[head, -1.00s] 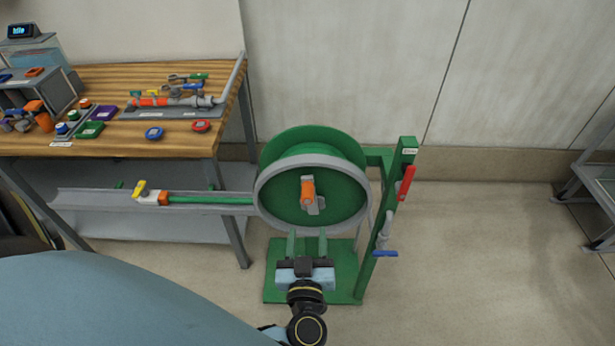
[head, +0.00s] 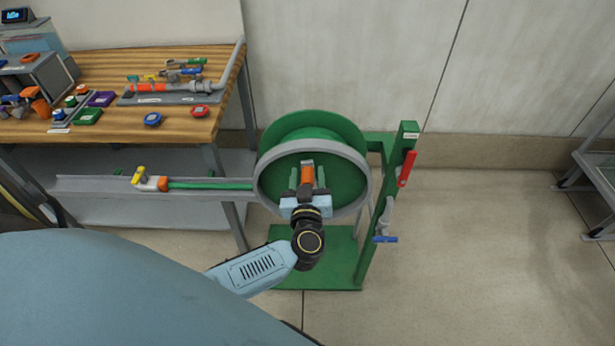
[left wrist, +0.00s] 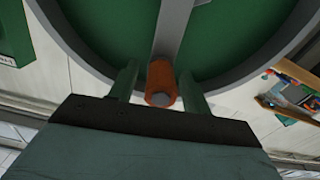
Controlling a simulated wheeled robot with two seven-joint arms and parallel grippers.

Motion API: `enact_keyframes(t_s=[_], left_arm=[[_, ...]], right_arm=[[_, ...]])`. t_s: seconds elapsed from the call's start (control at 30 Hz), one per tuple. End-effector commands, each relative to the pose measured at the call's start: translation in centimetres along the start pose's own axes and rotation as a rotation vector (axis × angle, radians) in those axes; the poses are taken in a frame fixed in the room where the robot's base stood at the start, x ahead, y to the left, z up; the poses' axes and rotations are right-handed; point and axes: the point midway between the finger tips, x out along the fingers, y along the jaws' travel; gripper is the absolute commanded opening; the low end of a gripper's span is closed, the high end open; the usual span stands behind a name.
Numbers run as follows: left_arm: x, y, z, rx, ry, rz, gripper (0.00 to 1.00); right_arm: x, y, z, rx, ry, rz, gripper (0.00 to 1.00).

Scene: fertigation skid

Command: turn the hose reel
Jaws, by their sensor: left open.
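The hose reel (head: 340,195) is a green drum with a grey rim on a green stand. Its orange crank handle (head: 307,173) sits on a grey arm near the middle of the face. My left gripper (head: 307,180) is open, with one finger on each side of the handle. In the left wrist view the orange handle (left wrist: 161,84) stands between the two green fingers, with small gaps showing; contact is unclear. The green hose (head: 210,185) runs left from the reel to a nozzle with a yellow lever (head: 148,180). My right gripper is not in view.
A grey trough (head: 90,184) carries the hose. A wooden workbench (head: 180,127) with fittings and tools stands at the left. The stand's post has a red lever (head: 406,168) and a blue-handled valve (head: 385,239). The floor at right is clear up to a metal rack (head: 598,190).

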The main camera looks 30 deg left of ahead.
Motion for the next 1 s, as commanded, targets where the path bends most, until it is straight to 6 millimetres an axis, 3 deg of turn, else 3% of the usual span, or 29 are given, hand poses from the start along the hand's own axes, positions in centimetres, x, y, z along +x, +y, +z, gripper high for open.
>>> enact_keyframes(t_s=[0.23, 0.6, 1.0], left_arm=[[0.02, 0.0, 0.0, 0.0, 0.0, 0.0, 0.46], [-0.02, 0.01, 0.01, 0.0, -0.001, 0.001, 0.0], [-0.05, 0.92, 0.28, -0.044, -0.006, 0.024, 0.0]], right_arm=[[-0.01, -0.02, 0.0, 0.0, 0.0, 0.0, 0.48], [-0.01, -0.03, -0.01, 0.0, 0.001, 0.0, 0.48], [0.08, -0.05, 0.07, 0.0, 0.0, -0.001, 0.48]])
